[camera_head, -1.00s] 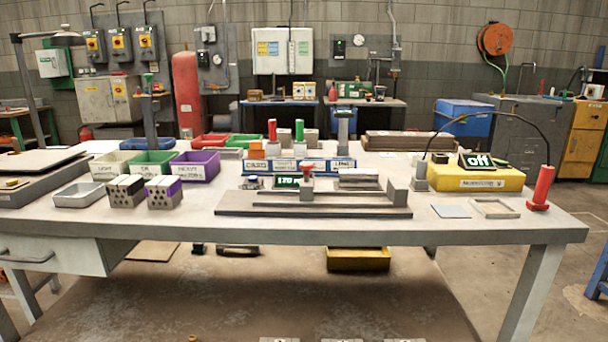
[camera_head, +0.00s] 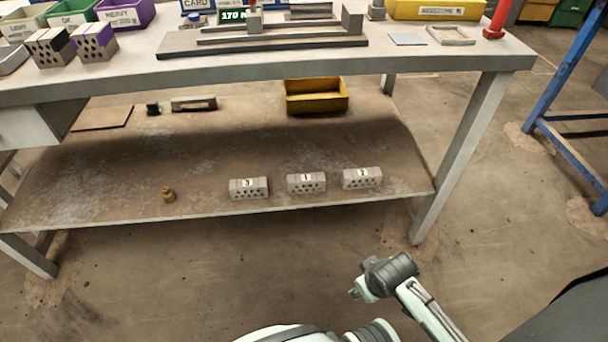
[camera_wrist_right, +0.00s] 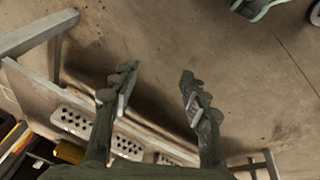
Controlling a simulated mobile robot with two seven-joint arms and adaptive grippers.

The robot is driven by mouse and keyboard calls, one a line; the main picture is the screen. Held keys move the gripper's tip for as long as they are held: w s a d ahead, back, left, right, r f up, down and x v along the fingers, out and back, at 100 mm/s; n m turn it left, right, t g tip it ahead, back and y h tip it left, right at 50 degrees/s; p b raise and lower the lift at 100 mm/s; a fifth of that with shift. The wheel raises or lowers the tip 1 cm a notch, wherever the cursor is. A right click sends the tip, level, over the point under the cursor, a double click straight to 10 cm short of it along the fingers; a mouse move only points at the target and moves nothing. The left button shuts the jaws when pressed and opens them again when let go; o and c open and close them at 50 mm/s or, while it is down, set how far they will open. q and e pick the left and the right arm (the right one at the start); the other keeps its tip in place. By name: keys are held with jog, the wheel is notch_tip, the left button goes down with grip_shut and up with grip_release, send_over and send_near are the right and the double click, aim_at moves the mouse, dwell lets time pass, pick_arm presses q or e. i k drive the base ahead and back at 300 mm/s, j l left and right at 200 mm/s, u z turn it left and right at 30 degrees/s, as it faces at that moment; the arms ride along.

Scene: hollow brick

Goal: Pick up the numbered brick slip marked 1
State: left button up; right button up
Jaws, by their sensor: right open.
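The brick marked 1 (camera_head: 306,184) is a pale grey hollow brick with a white number label and holes in its front. It sits on the lower shelf (camera_head: 230,160) near the front edge, between the brick marked 3 (camera_head: 248,190) on its left and the brick marked 2 (camera_head: 362,180) on its right. All three stand apart. My right arm is in front of the shelf at the lower right of the head view. In the right wrist view my right gripper (camera_wrist_right: 156,82) is open, with nothing between its fingers. My left gripper is not in view.
The bench top and its front legs frame the shelf. A yellow bin (camera_head: 316,97) and a small brass-coloured weight-like piece (camera_head: 168,194) are also on the shelf. A blue frame (camera_head: 560,90) stands at the right. Floor in front of the shelf is clear.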

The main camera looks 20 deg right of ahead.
aim_at(310, 182)
jog(key=i+j+z, duration=0.1)
jog(key=i+j, duration=0.2)
jog(key=i+j+z, duration=0.1)
jog(key=i+j, duration=0.15)
jog(key=j, duration=0.15)
jog(key=i+l+z, duration=0.1)
jog(key=z, duration=0.4)
jog(key=i+l+z, duration=0.1)
jog(key=z, duration=0.35)
jog(key=i+z, duration=0.1)
jog(key=z, duration=0.4)
jog(key=i, duration=0.15)
